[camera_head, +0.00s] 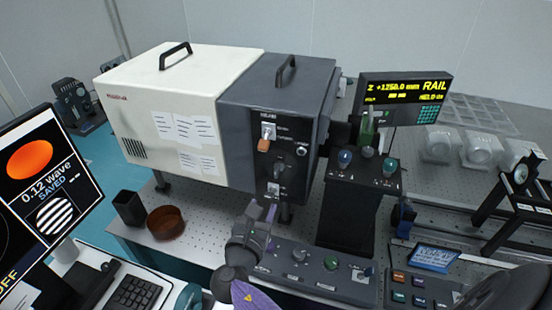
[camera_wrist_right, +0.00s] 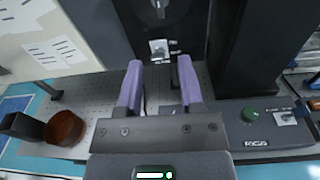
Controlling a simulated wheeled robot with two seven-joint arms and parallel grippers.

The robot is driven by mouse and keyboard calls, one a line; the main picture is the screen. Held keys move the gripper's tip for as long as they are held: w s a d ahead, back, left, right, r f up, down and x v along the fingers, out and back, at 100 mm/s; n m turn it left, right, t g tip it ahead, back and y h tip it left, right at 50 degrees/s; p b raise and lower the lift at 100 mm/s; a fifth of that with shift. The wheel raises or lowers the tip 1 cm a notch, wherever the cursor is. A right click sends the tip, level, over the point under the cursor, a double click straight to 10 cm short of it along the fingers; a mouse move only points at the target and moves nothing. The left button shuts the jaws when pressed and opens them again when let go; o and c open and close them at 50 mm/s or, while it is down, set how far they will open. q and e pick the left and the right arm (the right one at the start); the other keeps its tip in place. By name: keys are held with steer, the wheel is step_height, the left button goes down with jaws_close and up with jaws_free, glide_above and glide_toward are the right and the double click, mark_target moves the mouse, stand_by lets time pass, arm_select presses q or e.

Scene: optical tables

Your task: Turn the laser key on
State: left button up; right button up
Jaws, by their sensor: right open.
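The laser housing has a white section (camera_head: 170,95) and a dark grey front section (camera_head: 290,85). On its black control panel (camera_head: 284,170), a silver plate (camera_head: 268,130) carries a part with an orange tag (camera_head: 263,146), which looks like the key. A smaller silver switch (camera_head: 277,190) sits lower on the panel; it also shows in the right wrist view (camera_wrist_right: 158,48). My right gripper (camera_head: 262,210) is open and empty, just below the panel. Its two purple fingers (camera_wrist_right: 159,70) point at the panel, apart from it. My left gripper is not in view.
A black post stand (camera_head: 352,210) with colored knobs stands right of the panel. A grey control box (camera_head: 310,268) lies below. A brown bowl (camera_head: 165,222) and black cup (camera_head: 129,208) sit left on the perforated table. A monitor (camera_head: 45,185) stands at far left.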

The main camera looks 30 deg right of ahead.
mark_target(275, 173)
steer(key=shift+h, duration=0.5)
steer(key=b+x, duration=0.1)
steer(key=x, duration=0.2)
steer(key=r+b+x, duration=0.1)
steer(key=x, duration=0.2)
steer(key=r+b+x, duration=0.1)
steer(key=b+x, duration=0.1)
steer(key=x, duration=0.2)
steer(key=shift+a, duration=0.1)
steer(key=shift+w+r, duration=0.1)
jaws_close()
